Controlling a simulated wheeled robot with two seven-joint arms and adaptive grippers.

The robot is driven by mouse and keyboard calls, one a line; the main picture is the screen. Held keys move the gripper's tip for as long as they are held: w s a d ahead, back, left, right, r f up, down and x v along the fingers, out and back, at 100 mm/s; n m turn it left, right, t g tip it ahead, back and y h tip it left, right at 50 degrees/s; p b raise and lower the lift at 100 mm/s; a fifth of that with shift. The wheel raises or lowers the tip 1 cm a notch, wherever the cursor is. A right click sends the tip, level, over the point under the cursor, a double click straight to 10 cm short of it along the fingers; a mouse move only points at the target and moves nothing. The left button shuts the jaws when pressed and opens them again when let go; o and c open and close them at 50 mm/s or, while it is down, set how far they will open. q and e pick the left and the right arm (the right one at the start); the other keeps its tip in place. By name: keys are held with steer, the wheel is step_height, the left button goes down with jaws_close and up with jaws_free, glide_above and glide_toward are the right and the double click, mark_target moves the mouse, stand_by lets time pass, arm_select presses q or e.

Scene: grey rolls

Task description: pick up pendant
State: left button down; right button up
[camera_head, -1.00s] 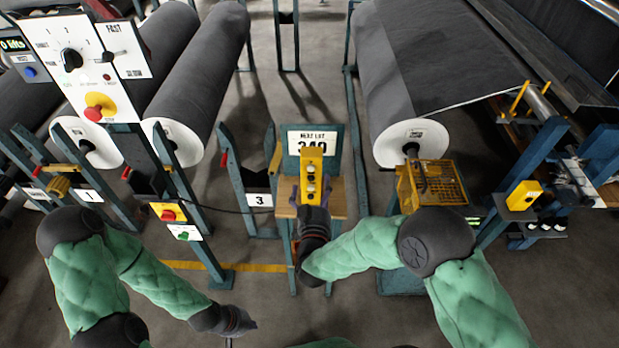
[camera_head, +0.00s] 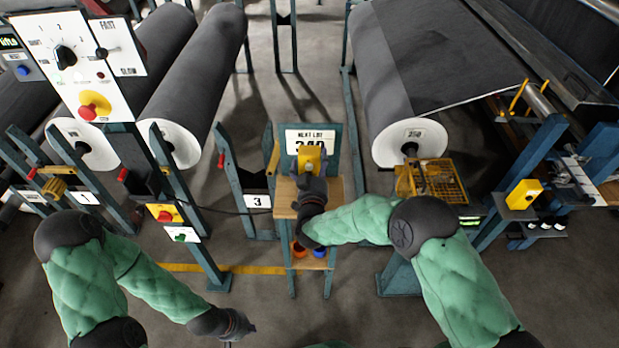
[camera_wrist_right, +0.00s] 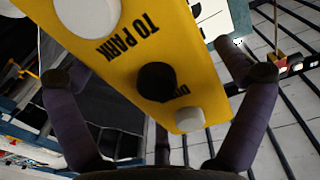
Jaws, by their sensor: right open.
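The pendant (camera_head: 309,153) is a yellow control box at the small wooden-topped stand, in front of the "NEXT LOT" sign. My right gripper (camera_head: 310,176) covers its lower part in the head view. In the right wrist view the pendant (camera_wrist_right: 190,70) fills the upper middle, with white and black buttons and "TO PARK" lettering. The right gripper's dark fingers (camera_wrist_right: 160,76) are spread wide, one on each side of it, with gaps visible. My left gripper (camera_head: 240,325) is low in the head view, away from the pendant; its jaws are too small to read.
The stand (camera_head: 285,188) has orange and blue items on its lower shelf. A yellow basket (camera_head: 440,180) and a large grey roll (camera_head: 385,90) are on the right. Floor is open in front.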

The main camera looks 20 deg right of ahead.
steer(key=c, duration=1.2)
steer(key=shift+r, duration=0.15)
steer(key=shift+c, duration=1.3)
steer(key=shift+r, duration=0.1)
